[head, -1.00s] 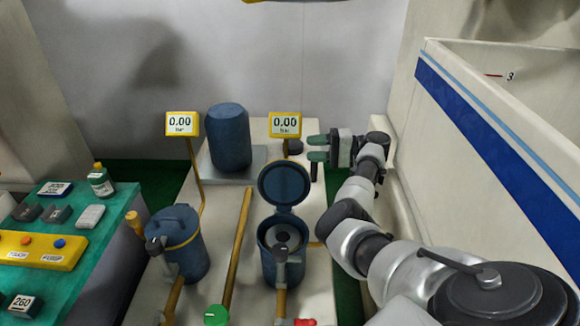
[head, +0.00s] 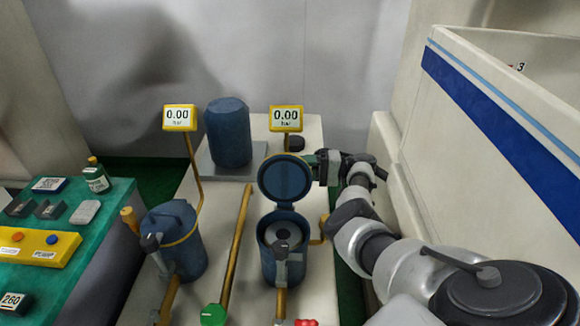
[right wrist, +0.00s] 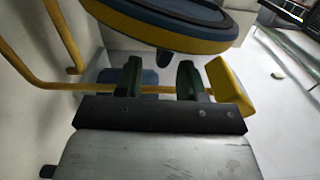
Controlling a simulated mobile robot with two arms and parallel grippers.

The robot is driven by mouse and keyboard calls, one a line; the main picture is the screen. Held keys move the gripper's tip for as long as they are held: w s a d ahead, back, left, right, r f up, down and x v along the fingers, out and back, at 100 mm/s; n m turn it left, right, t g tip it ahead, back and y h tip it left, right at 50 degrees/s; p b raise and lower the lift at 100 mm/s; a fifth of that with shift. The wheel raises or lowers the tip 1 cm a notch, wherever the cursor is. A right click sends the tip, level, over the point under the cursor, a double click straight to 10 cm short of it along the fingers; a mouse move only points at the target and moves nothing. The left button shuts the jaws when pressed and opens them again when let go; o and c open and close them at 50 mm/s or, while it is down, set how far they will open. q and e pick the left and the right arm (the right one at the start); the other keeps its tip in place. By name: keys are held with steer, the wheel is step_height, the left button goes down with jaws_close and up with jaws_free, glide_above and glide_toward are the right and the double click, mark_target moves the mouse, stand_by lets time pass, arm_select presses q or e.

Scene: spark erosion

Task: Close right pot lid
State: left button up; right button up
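The right pot (head: 282,262) is a blue pot with its round blue lid (head: 286,178) standing open, hinged up at its back edge. Its opening, with a grey ring inside, shows. My right gripper (head: 316,162) is at the lid's upper right edge, its fingertips partly hidden behind the lid. In the right wrist view, the two green fingers (right wrist: 158,78) are apart with nothing between them. The lid, with a yellow band (right wrist: 165,36), hangs close above the fingers there; I cannot tell whether they touch. My left gripper is not in view.
The left pot (head: 174,243) is shut. Behind are a blue cylinder (head: 228,132) on a grey plate and two yellow-framed displays reading 0.00 (head: 178,117) (head: 286,118). A yellow pipe (head: 237,250) runs between the pots. A white, blue-striped tank wall (head: 500,130) stands right.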

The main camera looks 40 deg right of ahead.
mark_target(290, 168)
steer(key=x, duration=0.4)
steer(key=shift+s+r, duration=0.1)
steer(key=shift+r, duration=0.05)
steer(key=shift+w+a, duration=0.2)
jaws_close()
